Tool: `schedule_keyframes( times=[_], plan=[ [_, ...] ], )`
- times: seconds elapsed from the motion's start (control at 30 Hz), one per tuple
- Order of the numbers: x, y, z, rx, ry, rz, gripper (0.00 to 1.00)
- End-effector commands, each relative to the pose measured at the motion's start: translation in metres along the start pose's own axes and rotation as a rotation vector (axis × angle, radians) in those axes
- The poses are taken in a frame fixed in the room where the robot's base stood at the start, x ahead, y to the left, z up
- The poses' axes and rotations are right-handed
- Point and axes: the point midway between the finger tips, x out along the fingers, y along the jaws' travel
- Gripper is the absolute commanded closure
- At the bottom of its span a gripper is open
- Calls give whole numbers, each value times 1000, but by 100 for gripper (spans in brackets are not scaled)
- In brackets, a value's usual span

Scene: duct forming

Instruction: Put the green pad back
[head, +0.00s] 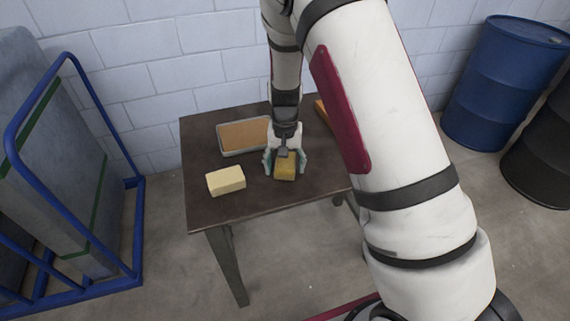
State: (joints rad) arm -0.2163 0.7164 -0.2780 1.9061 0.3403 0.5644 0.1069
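My gripper (285,160) points down over the dark table (250,203), with a finger on each side of a mustard-yellow block (286,172). In the picture the block fills most of the gap between the fingers. I cannot tell whether they press on it or whether it is lifted. A pale yellow block (226,181) lies on the table to the left, apart from the gripper. I see no clearly green pad on the table; the underside of the mustard block is hidden.
A shallow grey tray with an orange-brown inside (243,136) lies behind the blocks. An orange-brown object (321,110) is partly hidden behind my arm. A blue-framed cart (136,225) stands left. A blue drum (505,85) and dark drum (542,155) stand right. The table's front left is clear.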

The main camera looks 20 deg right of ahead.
Motion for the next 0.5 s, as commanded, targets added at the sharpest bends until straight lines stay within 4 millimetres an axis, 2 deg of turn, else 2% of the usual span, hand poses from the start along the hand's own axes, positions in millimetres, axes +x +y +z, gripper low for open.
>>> schedule_keyframes(
  times=[0.27, 0.37, 0.5],
  plan=[
    [-2, 0, 0, 0, 0, 0, 31],
    [-9, -1, 0, -1, 1, -2, 31],
    [-31, -1, -1, -2, 4, -3, 31]
  ],
)
